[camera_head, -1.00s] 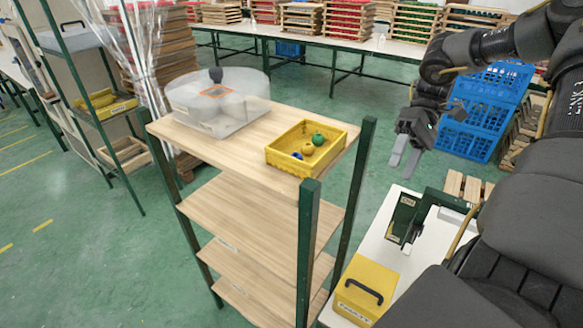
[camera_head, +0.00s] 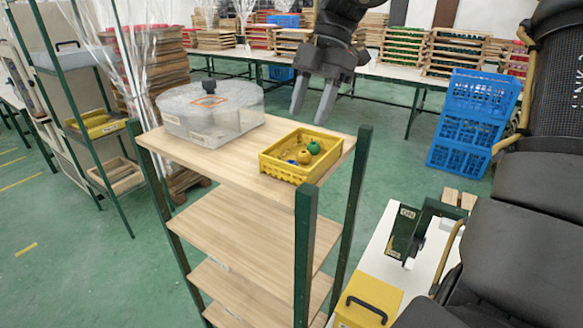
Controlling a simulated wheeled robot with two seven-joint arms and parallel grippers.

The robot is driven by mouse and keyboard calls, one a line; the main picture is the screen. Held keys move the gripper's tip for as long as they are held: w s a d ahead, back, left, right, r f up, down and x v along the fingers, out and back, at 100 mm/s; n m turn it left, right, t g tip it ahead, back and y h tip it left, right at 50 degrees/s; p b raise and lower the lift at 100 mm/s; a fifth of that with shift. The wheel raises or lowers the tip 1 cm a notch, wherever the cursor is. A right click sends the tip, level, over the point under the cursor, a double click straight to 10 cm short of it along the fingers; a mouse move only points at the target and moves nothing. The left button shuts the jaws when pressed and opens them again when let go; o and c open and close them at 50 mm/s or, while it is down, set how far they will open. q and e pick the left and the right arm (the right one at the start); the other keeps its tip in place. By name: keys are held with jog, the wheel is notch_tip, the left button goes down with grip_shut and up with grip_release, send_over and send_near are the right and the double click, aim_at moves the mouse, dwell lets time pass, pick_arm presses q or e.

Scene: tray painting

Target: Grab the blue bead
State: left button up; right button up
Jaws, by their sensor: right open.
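The blue bead (camera_head: 291,162) lies low in the yellow tray (camera_head: 287,173), toward its left side, and shows only in part. A yellow-orange bead (camera_head: 305,157) and a green bead (camera_head: 314,147) lie beside it in the tray. The tray sits on the top shelf of a wooden rack with green posts. My right gripper (camera_head: 311,113) is open and empty, pointing down above and beyond the tray, apart from it. My left gripper is not in view.
A clear round container (camera_head: 210,118) stands on the shelf (camera_head: 225,158) left of the tray. Green posts (camera_head: 357,170) rise above the shelf at its corners. A yellow box (camera_head: 368,303) with a black handle is at lower right. Blue crates (camera_head: 470,120) stand behind on the right.

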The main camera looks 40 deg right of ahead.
send_over(293, 161)
jog(key=d, duration=0.2)
notch_tip(293, 161, down, 5)
jog(key=shift+d, duration=0.15)
jog(key=shift+s+a+f+p, duration=0.1)
jog(key=shift+a+f+p, duration=0.2)
jog(key=p+x, duration=0.1)
jog(key=x, duration=0.2)
jog(key=shift+a+f, duration=0.15)
jog(key=shift+f, duration=0.15)
jog(key=shift+a+f, duration=0.15)
jog(key=shift+f, duration=0.2)
jog(key=shift+c, duration=0.2)
jog(key=c, duration=1)
